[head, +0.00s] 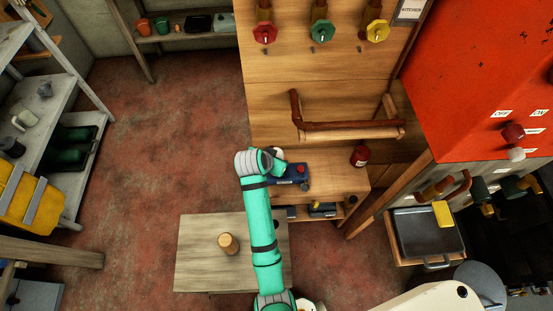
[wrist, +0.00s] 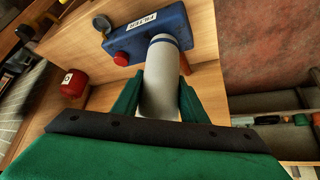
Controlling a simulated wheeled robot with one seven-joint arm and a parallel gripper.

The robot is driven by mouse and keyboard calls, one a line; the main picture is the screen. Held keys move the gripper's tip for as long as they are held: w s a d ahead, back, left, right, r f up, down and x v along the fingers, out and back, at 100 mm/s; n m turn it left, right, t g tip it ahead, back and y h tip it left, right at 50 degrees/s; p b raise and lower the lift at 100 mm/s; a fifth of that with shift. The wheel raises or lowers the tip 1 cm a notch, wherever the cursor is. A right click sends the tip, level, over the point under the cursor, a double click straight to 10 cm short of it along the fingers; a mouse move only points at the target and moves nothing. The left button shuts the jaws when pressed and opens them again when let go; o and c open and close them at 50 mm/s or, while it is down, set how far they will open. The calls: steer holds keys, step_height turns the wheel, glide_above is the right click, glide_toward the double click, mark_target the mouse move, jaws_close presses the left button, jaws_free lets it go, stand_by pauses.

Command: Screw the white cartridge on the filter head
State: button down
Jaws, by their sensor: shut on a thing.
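The white cartridge (wrist: 160,92) has a blue band near its far end. My gripper (wrist: 158,88) is shut on it, with one green finger on each side. The cartridge's far end overlaps the blue filter head (wrist: 178,22) in the wrist view; whether it is seated or only close to it, I cannot tell. The filter head carries a "FILTER" label and a red knob (wrist: 120,59). A bit of white cartridge (head: 277,153) shows there.
A red canister (head: 360,155) stands on the bench to the right; it also shows in the wrist view (wrist: 73,83). A brown pipe (head: 345,133) runs along the board behind. A low table (head: 200,255) holds a wooden cylinder (head: 228,243). Red floor is open at left.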

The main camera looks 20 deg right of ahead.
steer(key=shift+w+m+g+h, duration=0.1)
steer(key=shift+m+g+h, duration=0.2)
steer(key=shift+m, duration=0.4)
steer(key=shift+m+g, duration=0.5)
steer(key=shift+m, duration=0.4)
steer(key=shift+r, duration=0.1)
steer(key=shift+m+h, duration=0.3)
steer(key=shift+m+g, duration=0.9)
steer(key=shift+m, duration=0.4)
steer(key=shift+h, duration=0.3)
steer(key=shift+m+g, duration=0.6)
steer(key=shift+m, duration=0.4)
steer(key=shift+m+g, duration=0.4)
steer(key=shift+m, duration=0.2)
